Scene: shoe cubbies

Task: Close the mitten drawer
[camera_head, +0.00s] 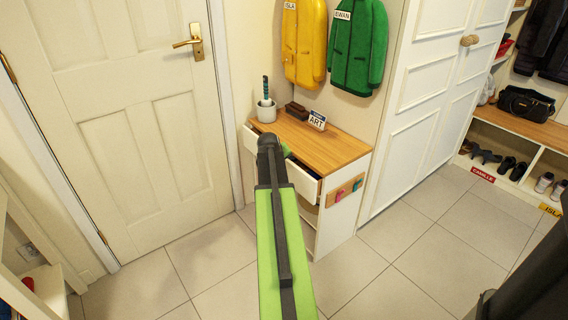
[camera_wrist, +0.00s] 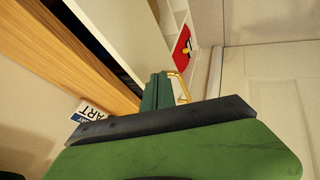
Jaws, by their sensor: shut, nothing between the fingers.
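The white drawer (camera_head: 307,188) sits under the wooden top of a small white cabinet and stands partly out, with a dark gap behind its front. In the wrist view its pale front (camera_wrist: 125,35) lies beside the dark gap under the wooden top. My gripper (camera_head: 284,150) is at the drawer front and hides its middle in the head view. In the wrist view my green fingers (camera_wrist: 157,92) are together and empty, close beside a brass handle (camera_wrist: 182,88). I cannot tell whether they touch it or the drawer.
The cabinet top (camera_head: 315,145) holds a cup (camera_head: 266,111), a brown object (camera_head: 297,109) and an ART sign (camera_head: 317,120). A closed white door (camera_head: 130,120) is at left. Tiled floor (camera_head: 395,285) is clear in front.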

